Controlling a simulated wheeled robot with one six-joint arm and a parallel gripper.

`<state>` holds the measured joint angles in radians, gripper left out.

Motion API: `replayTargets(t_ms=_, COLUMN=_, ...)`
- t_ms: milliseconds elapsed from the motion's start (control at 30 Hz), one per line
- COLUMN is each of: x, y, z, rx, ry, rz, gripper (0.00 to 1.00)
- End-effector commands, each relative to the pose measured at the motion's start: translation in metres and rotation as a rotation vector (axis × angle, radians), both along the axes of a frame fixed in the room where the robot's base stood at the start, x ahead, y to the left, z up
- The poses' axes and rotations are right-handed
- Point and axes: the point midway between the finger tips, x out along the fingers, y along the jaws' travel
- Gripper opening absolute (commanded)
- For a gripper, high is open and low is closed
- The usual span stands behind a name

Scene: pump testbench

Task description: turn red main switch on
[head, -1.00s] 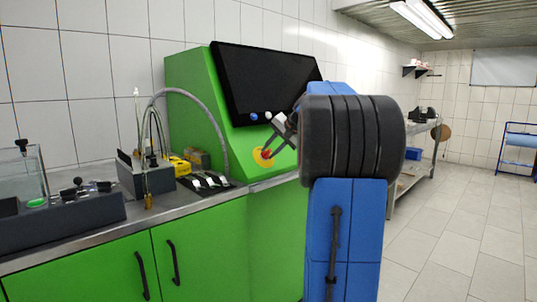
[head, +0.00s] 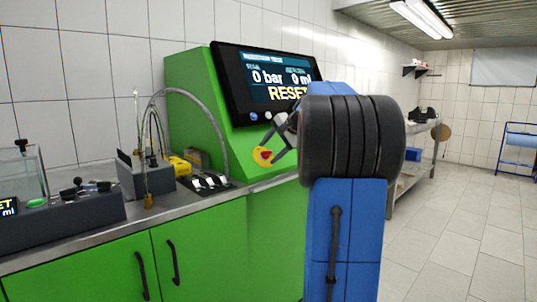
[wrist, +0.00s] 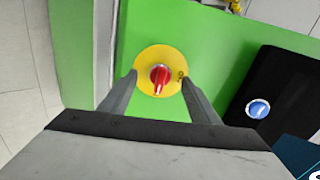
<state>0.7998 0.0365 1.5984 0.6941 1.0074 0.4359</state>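The red main switch (wrist: 160,76) is a red knob on a round yellow plate (wrist: 148,55) on the green panel. Its pointer faces down in the wrist view. In the head view the yellow plate (head: 259,153) shows below the screen, with the red knob (head: 266,156) on it. My gripper (wrist: 159,80) is at the switch, one finger on each side of the knob. The fingers are wide apart, with gaps between them and the knob. In the head view my gripper (head: 271,150) partly covers the switch.
The large screen (head: 278,78) is lit and reads 0 bar, 0 ml and RESET. A blue button (wrist: 258,109) sits on a black surface right of the switch in the wrist view. A grey hose (head: 205,103) arches left of the panel above the steel worktop (head: 200,203).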

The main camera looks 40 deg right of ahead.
Motion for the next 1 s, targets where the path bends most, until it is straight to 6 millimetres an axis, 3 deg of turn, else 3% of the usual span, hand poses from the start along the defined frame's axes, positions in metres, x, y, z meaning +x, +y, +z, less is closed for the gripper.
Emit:
replayTargets(t_ms=267, x=-0.004, y=0.000, z=0.004, rx=-0.001, ry=0.000, rz=0.001, gripper=0.56)
replayTargets(t_ms=1000, x=-0.039, y=-0.002, z=0.036, rx=-0.001, ry=-0.001, rz=0.000, gripper=0.56)
